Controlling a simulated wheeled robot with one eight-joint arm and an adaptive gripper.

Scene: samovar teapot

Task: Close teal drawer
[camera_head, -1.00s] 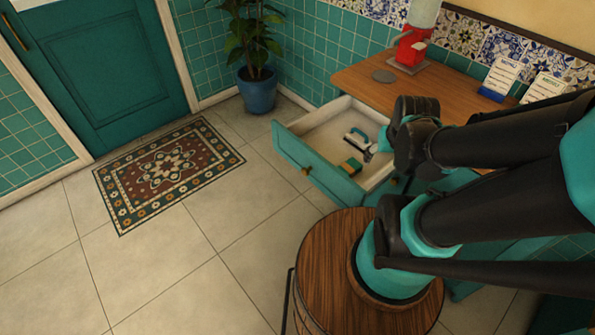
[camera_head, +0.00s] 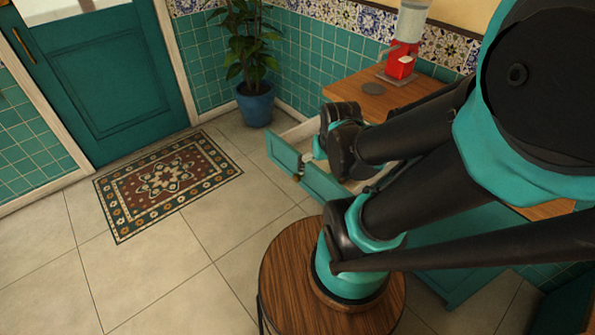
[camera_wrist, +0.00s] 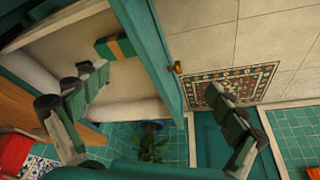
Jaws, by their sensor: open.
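The teal drawer stands open; its teal front (camera_head: 283,153) juts out beneath the wooden counter, with a small brass knob. In the wrist view the teal front panel (camera_wrist: 148,50) runs between the fingers of my open gripper (camera_wrist: 150,82). One finger is on the inner side over the drawer's pale interior (camera_wrist: 65,45), the other is outside the front. The brass knob (camera_wrist: 177,67) shows on the outer face. I cannot tell whether a finger touches the panel. In the head view my gripper (camera_head: 306,162) is at the drawer front, and my arm hides much of the drawer.
A green box with an orange band (camera_wrist: 118,47) lies inside the drawer. A red dispenser (camera_head: 401,60) stands on the wooden counter (camera_head: 352,88). A potted plant (camera_head: 255,103) stands in the corner. A patterned rug (camera_head: 168,180) lies on open tiled floor before the teal door (camera_head: 95,85).

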